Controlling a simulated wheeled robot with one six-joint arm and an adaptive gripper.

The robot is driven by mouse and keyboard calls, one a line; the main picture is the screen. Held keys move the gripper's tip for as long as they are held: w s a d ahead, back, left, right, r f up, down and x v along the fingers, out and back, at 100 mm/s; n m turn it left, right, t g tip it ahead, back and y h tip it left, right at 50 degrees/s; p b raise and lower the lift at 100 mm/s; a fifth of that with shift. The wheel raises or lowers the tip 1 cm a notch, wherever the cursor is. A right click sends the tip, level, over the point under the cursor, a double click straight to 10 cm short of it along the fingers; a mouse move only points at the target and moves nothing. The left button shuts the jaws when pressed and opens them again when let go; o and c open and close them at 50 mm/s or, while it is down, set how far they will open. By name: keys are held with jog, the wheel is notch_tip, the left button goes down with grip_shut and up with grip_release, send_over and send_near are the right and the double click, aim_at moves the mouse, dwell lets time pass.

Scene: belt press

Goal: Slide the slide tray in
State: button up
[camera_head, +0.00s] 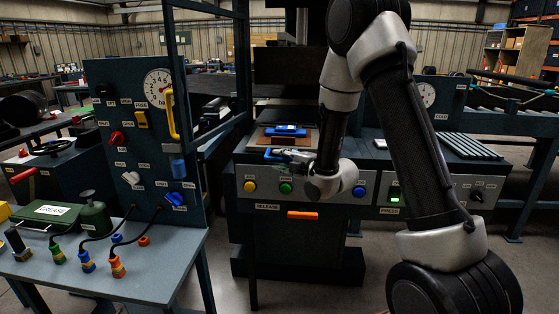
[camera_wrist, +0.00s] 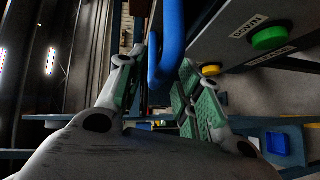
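The slide tray (camera_head: 306,138) shows as a brown plate in the press bay in the head view, with a blue block (camera_head: 286,130) on it. My gripper (camera_head: 283,155) is at the tray's front edge, just above the button panel. In the wrist view, a blue bar (camera_wrist: 171,40), seemingly the tray's handle, runs between the green-padded fingers of my gripper (camera_wrist: 160,88). The fingers are apart, with gaps visible beside the bar; I see no firm contact. My wrist hides part of the tray front in the head view.
The button panel with yellow (camera_head: 250,186), green (camera_head: 286,188) and blue (camera_head: 359,191) buttons lies just below my gripper. An orange release handle (camera_head: 303,215) is lower. A gauge panel (camera_head: 128,150) and a table with connectors (camera_head: 180,262) stand at left.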

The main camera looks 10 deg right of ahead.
aim_at(283, 147)
jog(key=shift+x, duration=0.95)
grip_shut()
jog(key=w+d, duration=0.1)
jog(key=w, duration=0.1)
jog(key=w+d, duration=0.1)
jog(key=w, duration=0.2)
jog(key=w+d, duration=0.1)
jog(key=w, duration=0.2)
jog(key=shift+w+d, duration=0.15)
jog(key=shift+w, duration=0.05)
grip_release()
jog(key=shift+s, duration=0.1)
